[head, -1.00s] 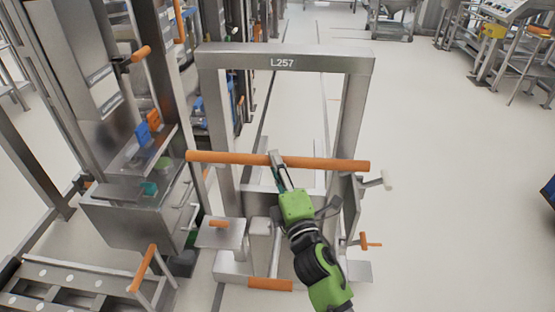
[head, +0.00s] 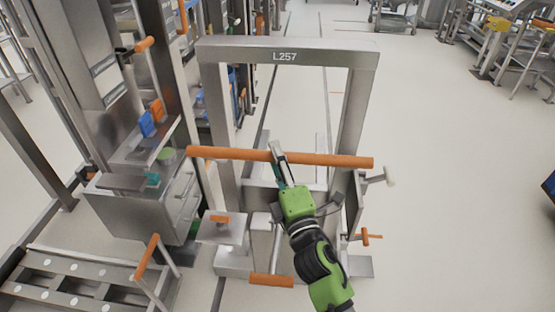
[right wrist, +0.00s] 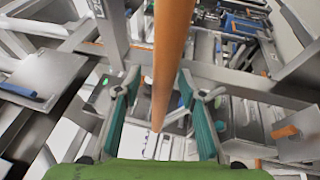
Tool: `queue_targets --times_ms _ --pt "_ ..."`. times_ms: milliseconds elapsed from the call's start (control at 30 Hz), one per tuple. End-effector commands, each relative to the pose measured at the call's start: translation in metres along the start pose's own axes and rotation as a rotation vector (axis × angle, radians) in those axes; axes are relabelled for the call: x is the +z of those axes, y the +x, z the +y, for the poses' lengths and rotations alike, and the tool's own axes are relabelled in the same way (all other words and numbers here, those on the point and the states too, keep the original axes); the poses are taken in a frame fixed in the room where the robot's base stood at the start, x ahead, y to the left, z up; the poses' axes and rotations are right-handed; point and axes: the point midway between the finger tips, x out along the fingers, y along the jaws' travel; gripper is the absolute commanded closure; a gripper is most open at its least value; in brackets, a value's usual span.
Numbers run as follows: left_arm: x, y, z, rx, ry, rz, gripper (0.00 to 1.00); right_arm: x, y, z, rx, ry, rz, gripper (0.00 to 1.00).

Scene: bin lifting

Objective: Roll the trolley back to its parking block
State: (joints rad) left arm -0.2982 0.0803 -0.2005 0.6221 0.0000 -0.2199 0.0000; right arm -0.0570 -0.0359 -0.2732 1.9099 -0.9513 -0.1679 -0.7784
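The trolley is a tall grey steel frame (head: 357,110) labelled L257, with an orange push bar (head: 225,153) across its front. It stands upright on the floor in the head view. My right gripper (head: 278,152) reaches the middle of the bar from the near side. In the right wrist view the bar (right wrist: 170,50) runs between the two teal-lined fingers (right wrist: 158,85), which stand apart with gaps beside it. Contact is not visible. My left gripper is not in view. I cannot pick out a parking block for certain.
A steel machine with drawers (head: 150,205) stands close on the trolley's left. A low rack with an orange handle (head: 147,257) is at the lower left. A worktable (head: 525,45) stands far right. The floor (head: 455,190) right of the trolley is clear.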

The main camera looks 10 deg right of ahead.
Motion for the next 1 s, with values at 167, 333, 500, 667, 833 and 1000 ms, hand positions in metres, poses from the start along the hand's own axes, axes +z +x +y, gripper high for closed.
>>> queue_targets --times_ms 167,333,500,667,833,1000 --pt "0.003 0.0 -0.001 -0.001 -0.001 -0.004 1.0 0.001 -0.001 -0.002 -0.004 -0.001 -0.001 0.63" --pt "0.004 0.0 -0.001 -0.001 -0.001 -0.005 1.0 0.001 -0.014 -0.003 -0.006 0.001 -0.002 0.63" --pt "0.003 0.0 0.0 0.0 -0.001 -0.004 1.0 0.0 -0.042 -0.003 -0.006 0.002 -0.002 0.63" --pt "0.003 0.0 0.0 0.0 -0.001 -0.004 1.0 0.0 -0.063 -0.002 -0.005 0.001 -0.002 0.63" --pt "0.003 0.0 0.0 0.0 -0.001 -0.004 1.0 0.0 -0.074 -0.001 -0.002 0.0 -0.001 0.63" --pt "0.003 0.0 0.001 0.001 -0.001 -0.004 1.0 0.0 -0.075 -0.001 -0.001 -0.001 0.0 0.63"
